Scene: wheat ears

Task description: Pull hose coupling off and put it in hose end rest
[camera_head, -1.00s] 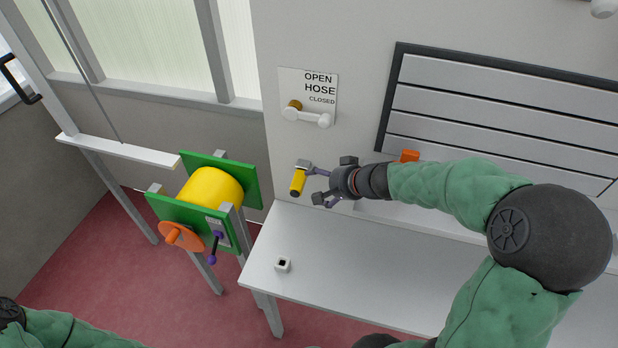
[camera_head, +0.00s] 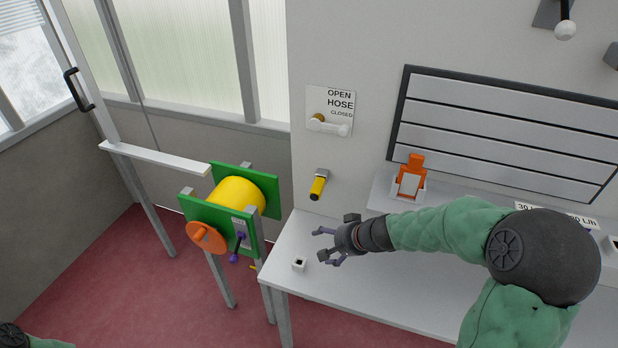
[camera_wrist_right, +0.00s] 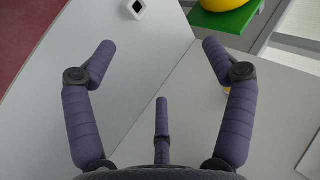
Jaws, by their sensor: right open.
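The hose coupling (camera_head: 318,187), yellow with a dark end, hangs from a grey fitting on the wall below the OPEN/HOSE/CLOSED sign. A small white block with a dark square hole (camera_head: 299,264) stands near the table's left end and looks like the hose end rest; it also shows at the top of the right wrist view (camera_wrist_right: 140,9). My right gripper (camera_head: 325,245) is open and empty over the table, below and apart from the coupling, to the right of the block. Its spread purple fingers show in the right wrist view (camera_wrist_right: 157,60). My left gripper is out of view.
A yellow drum (camera_head: 238,194) between green plates, with an orange disc (camera_head: 206,238), stands left of the white table (camera_head: 300,232). A white lever (camera_head: 328,125) is above the coupling. An orange item (camera_head: 411,180) sits on the shelf at right.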

